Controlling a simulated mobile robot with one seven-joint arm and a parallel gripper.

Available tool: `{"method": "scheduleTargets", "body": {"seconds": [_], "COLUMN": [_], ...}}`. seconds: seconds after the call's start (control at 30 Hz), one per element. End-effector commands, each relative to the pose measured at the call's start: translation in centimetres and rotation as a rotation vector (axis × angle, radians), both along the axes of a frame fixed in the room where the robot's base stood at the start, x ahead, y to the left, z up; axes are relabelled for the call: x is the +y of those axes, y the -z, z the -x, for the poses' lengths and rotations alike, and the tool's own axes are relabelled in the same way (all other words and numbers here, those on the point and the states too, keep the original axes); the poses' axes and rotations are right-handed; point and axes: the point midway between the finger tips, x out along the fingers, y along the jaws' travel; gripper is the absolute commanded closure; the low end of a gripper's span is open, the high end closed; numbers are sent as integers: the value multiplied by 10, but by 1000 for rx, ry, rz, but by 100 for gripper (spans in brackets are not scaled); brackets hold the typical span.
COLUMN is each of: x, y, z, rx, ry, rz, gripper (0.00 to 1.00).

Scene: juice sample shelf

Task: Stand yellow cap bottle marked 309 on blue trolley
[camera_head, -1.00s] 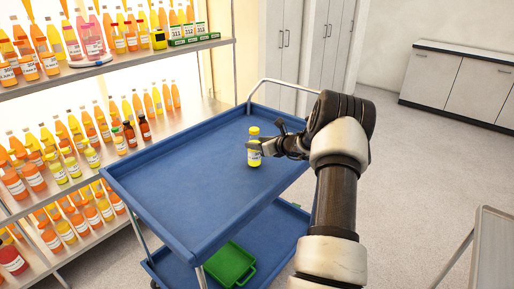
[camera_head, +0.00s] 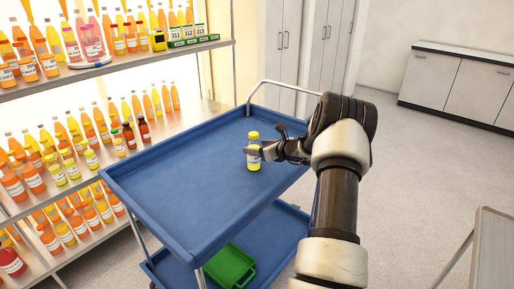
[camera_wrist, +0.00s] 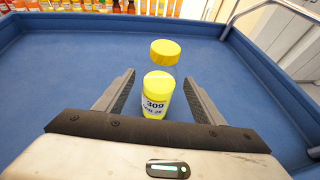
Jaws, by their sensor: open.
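The yellow cap bottle marked 309 (camera_head: 254,163) stands upright on the top deck of the blue trolley (camera_head: 185,185), toward its right side. In the wrist view the bottle (camera_wrist: 153,107) shows its yellow cap, yellow contents and a white label reading 309. My gripper (camera_head: 262,151) is level with the bottle. In the wrist view my gripper (camera_wrist: 159,78) is open, with one finger on each side of the bottle and a visible gap to each.
A lit shelf (camera_head: 120,62) with many bottles stands to the left of the trolley. A green crate (camera_head: 230,266) sits on the trolley's lower deck. A grey cart (camera_head: 492,250) is at the lower right. The rest of the trolley's top is clear.

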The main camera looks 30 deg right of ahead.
Motion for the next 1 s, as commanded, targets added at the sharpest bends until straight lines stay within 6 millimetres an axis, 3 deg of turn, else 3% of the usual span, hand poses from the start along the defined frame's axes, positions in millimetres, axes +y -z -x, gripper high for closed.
{"method": "scheduleTargets", "body": {"seconds": [0.3, 0.5, 0.7, 1.0], "x": [-10, -14, -14, -14], "y": [-28, -39, -43, -43], "z": [62, 91, 101, 101], "rx": [0, 1, 0, 0], "ry": [4, 3, 2, 1], "rz": [1, 0, 1, 0], "gripper": [37, 37, 37, 37]}}
